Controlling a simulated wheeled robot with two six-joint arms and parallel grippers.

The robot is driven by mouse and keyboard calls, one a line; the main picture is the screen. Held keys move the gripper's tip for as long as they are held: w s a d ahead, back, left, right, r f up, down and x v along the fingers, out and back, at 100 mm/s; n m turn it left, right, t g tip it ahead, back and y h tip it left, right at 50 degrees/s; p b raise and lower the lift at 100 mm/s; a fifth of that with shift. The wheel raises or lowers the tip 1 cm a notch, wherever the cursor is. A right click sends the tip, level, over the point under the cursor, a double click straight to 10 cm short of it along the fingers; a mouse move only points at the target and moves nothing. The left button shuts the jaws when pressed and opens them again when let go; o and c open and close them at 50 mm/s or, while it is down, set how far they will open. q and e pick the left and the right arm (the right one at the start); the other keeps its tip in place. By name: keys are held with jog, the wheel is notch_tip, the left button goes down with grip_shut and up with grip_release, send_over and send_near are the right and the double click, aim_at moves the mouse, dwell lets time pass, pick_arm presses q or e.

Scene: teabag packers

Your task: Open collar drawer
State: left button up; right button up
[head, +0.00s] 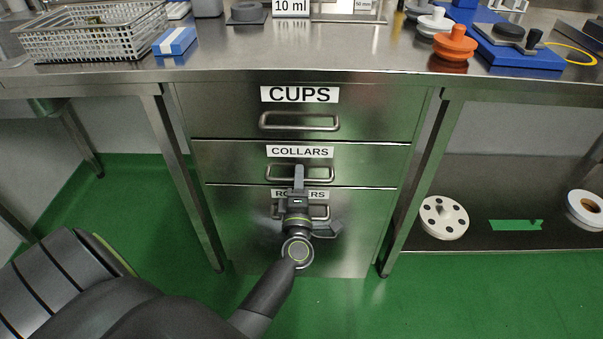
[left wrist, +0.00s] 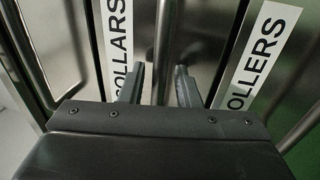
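The collar drawer (head: 228,162) is the middle one of three steel drawers under the bench and looks closed. It has a COLLARS label (head: 300,152) and a bar handle (head: 322,173) below it. My left gripper (head: 299,175) is in front of this handle, with its fingers reaching up to it. In the left wrist view the gripper's two fingers (left wrist: 158,85) are apart, one on each side of the handle bar (left wrist: 165,45). Gaps show between the bar and the fingers, so I see no grip on it. My right gripper is not in view.
The CUPS drawer (head: 210,108) is above and the ROLLERS drawer (head: 235,235) below; my arm partly covers the latter's handle. A steel bench (head: 240,75) overhangs the drawers, with a white basket (head: 92,35) and an orange part (head: 455,46) on it. Green floor lies in front.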

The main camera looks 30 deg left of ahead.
pick_arm(q)
grip_shut()
jog(key=shift+s+d, duration=0.1)
jog(key=shift+s, duration=0.05)
